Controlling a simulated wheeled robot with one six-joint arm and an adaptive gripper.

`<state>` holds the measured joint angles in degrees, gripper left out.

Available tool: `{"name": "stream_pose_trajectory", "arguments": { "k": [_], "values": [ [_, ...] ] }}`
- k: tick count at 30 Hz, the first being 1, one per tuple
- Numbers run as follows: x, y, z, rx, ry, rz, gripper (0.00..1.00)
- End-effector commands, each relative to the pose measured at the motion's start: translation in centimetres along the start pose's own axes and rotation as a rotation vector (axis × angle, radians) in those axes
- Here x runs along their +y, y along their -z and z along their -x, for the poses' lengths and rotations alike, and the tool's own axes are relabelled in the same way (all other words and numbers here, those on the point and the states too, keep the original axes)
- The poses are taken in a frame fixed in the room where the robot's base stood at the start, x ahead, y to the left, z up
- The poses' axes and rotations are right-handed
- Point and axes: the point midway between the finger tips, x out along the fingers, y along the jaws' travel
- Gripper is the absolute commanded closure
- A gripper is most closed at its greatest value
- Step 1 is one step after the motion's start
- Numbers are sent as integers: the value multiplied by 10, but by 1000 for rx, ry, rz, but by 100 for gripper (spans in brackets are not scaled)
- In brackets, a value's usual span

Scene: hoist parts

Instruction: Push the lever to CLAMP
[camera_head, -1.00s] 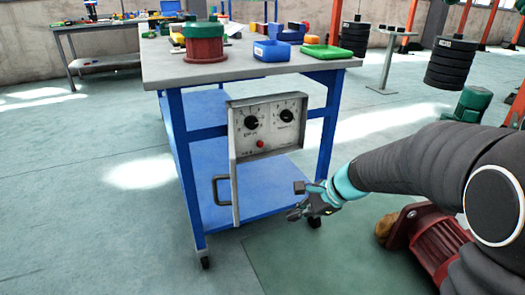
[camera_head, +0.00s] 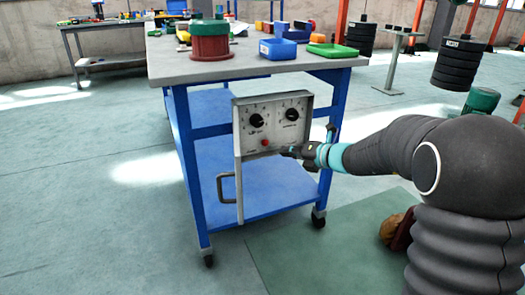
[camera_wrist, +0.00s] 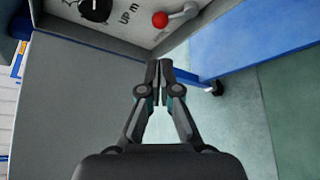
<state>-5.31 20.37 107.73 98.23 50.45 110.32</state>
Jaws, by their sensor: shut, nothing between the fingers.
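A pale control panel (camera_head: 300,104) with two black dials hangs on the front of the blue workbench. The lever with a red ball knob (camera_head: 264,142) sits low on the panel, under the dials. In the wrist view the red knob (camera_wrist: 160,19) is at the top, with a short grey lever arm (camera_wrist: 184,13) running to its right. My gripper (camera_head: 288,152) is shut and empty, just right of and slightly below the knob in the head view. In the wrist view its fingertips (camera_wrist: 158,72) meet below the knob, with a visible gap. I cannot read a CLAMP label.
The grey tabletop (camera_head: 190,68) holds a red and green round part (camera_head: 210,40), a blue bin (camera_head: 278,49) and a green tray (camera_head: 332,50). Black weights (camera_head: 459,66) hang at right. Floor at left is clear.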

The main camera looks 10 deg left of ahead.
Motion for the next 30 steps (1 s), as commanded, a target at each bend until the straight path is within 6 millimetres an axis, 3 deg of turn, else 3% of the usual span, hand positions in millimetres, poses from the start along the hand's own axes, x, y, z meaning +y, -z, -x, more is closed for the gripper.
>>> {"name": "stream_pose_trajectory", "arguments": {
  "k": [14,30],
  "values": [
    [0,1,-7,3,0,-4,100],
    [0,1,-87,3,-1,-3,100]
  ]
}}
